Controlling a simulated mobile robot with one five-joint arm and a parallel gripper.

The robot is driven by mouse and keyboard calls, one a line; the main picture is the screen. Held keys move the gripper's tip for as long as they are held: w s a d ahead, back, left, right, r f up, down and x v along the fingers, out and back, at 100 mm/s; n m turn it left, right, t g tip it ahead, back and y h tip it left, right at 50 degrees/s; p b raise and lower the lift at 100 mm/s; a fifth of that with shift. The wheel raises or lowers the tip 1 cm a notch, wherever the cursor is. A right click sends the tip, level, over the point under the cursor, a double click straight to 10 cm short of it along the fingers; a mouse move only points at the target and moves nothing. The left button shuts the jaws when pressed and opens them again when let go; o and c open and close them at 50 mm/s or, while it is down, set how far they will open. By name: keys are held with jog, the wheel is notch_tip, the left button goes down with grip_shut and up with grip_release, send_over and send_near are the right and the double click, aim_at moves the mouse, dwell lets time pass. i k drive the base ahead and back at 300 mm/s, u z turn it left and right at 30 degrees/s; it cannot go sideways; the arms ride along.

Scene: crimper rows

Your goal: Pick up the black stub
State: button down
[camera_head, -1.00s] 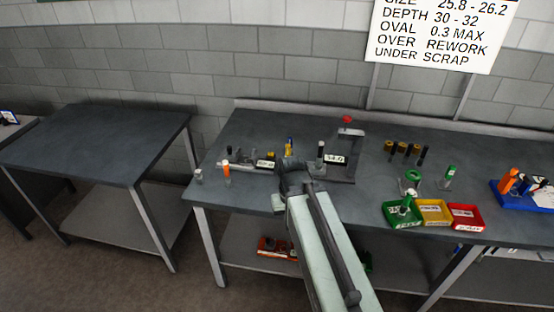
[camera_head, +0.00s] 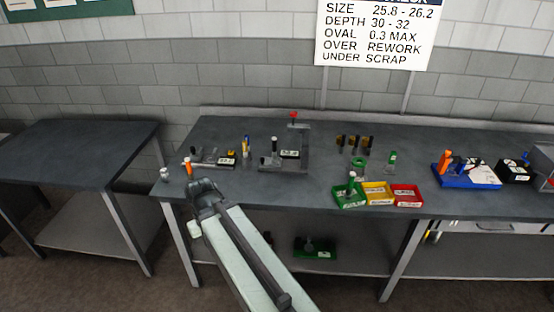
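I cannot single out one black stub for certain. Several small dark stubs with gold parts (camera_head: 354,144) stand in a row toward the back of the workbench, right of the red-topped press. A dark upright piece with a white top (camera_head: 274,147) stands at the fixture left of that press. My gripper (camera_head: 203,187) is over the bench's front left part, near the orange-topped marker, well left of the stub row. Its fingers are small and dark, seen from behind, so their opening does not show. I see nothing held in it.
The grey workbench (camera_head: 310,188) also bears the red-topped press (camera_head: 303,135), an orange-topped marker (camera_head: 188,167), green (camera_head: 348,202), yellow (camera_head: 377,199) and red trays (camera_head: 406,201), and a blue tray (camera_head: 452,180). A separate, bare table (camera_head: 75,150) stands at left.

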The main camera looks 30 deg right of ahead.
aim_at(275, 158)
jog(key=u, duration=0.05)
jog(key=k, duration=0.25)
jog(key=z, duration=0.85)
jog(key=i, duration=1)
jog(key=u, duration=3.35)
jog(key=k, duration=1.2)
jog(key=z, duration=0.45)
